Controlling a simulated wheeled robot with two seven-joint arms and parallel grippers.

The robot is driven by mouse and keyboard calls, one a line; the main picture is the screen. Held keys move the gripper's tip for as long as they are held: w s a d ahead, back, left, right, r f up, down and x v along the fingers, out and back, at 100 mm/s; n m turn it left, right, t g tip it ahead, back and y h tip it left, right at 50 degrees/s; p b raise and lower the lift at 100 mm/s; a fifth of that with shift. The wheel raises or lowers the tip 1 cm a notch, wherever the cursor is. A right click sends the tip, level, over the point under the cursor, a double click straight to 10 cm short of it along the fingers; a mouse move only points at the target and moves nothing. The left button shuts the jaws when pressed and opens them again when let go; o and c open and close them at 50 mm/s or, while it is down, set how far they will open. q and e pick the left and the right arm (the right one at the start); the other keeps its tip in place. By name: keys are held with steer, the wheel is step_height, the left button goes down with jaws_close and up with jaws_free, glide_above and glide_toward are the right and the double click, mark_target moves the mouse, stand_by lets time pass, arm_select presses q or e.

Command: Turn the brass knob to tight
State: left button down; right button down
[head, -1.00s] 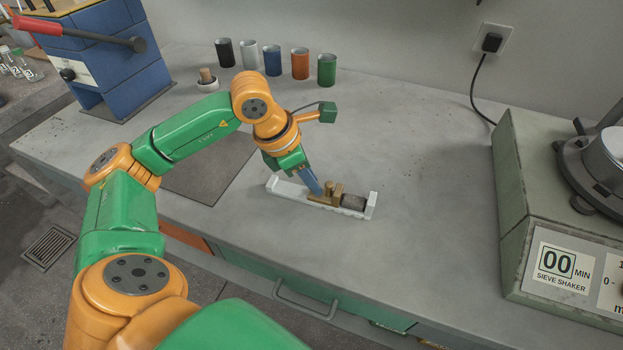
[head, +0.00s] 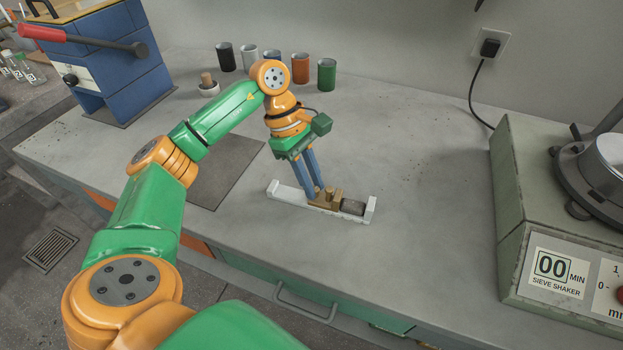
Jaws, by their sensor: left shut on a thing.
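The brass knob (head: 325,197) is part of a small brass fitting in a long white holder (head: 287,194) on the bench. A dark grey cylinder (head: 352,207) lies in the holder, to the right of the brass. My left gripper (head: 318,191) points down at the holder with its two blue fingers at the brass. It is shut on the knob, and the fingertips partly hide it. I cannot read any tight mark at this size. My right gripper is not in view.
Several small cups, including a green cup (head: 326,75), stand along the wall. A dark mat (head: 222,172) lies left of the holder. A sieve shaker (head: 540,215) stands at the right, a blue machine (head: 98,60) at the far left. The bench right of the holder is clear.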

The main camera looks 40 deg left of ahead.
arm_select(q)
steer(key=shift+w+m+g, duration=0.1)
steer(key=shift+m+g, duration=0.6)
steer(key=shift+m, duration=1.2)
steer(key=shift+y, duration=0.3)
steer(key=c, duration=0.8)
jaws_free()
steer(key=shift+o, duration=0.2)
steer(key=shift+d, duration=0.1)
steer(key=shift+w+r, duration=0.1)
steer(key=shift+r, duration=0.2)
steer(key=p+v, duration=0.1)
steer(key=v, duration=0.5)
steer(key=shift+a+r+p, duration=0.2)
steer(key=shift+a+p, duration=0.1)
steer(key=shift+p, duration=0.1)
